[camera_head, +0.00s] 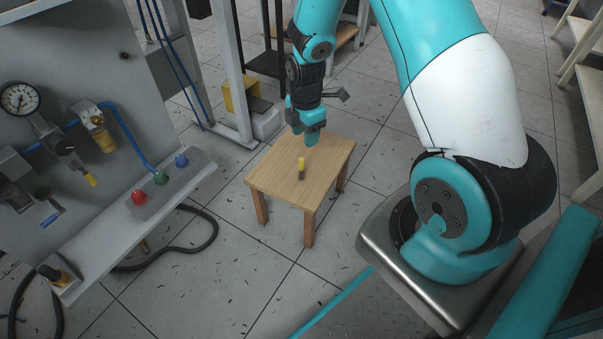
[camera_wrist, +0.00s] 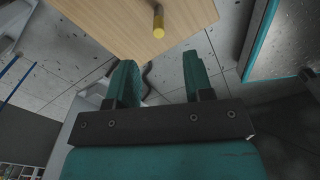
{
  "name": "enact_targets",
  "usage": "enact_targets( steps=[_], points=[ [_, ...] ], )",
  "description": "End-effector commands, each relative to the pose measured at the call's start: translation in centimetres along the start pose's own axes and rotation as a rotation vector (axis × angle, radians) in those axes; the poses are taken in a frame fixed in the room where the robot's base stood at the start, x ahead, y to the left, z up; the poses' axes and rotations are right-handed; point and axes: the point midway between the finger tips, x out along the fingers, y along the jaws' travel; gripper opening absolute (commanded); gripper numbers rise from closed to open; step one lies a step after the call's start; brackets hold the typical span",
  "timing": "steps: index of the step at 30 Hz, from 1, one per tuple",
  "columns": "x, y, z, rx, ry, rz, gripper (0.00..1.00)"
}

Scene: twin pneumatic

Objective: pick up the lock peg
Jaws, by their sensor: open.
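The lock peg (camera_head: 301,168) stands upright on the small wooden table (camera_head: 272,178), with a yellow top and a darker lower part. It also shows in the wrist view (camera_wrist: 158,22), its yellow end toward the camera, past my fingertips and between their lines. My gripper (camera_head: 311,140) is above the table, behind the peg in the head view and apart from it. In the wrist view my gripper's (camera_wrist: 160,75) two teal fingers are spread with nothing between them.
A grey pneumatic panel with a gauge (camera_head: 20,99) stands at the left, its ledge carrying red (camera_head: 139,197), green and blue buttons. A black hose (camera_head: 190,250) lies on the floor. The rest of the tabletop is clear.

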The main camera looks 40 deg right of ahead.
Motion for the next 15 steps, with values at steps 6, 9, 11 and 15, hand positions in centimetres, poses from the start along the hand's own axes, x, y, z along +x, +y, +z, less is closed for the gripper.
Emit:
enact_targets(
  steps=[6,9,11,15],
  points=[
    [5.3,0.0,-0.1,0.0,0.001,-0.001,0.47],
    [6.5,0.0,-0.1,0.001,0.001,0.0,0.47],
    [6.9,0.1,-0.1,0.001,0.001,0.0,0.47],
    [7.4,0.1,-0.2,0.001,0.001,0.0,0.47]
  ],
)
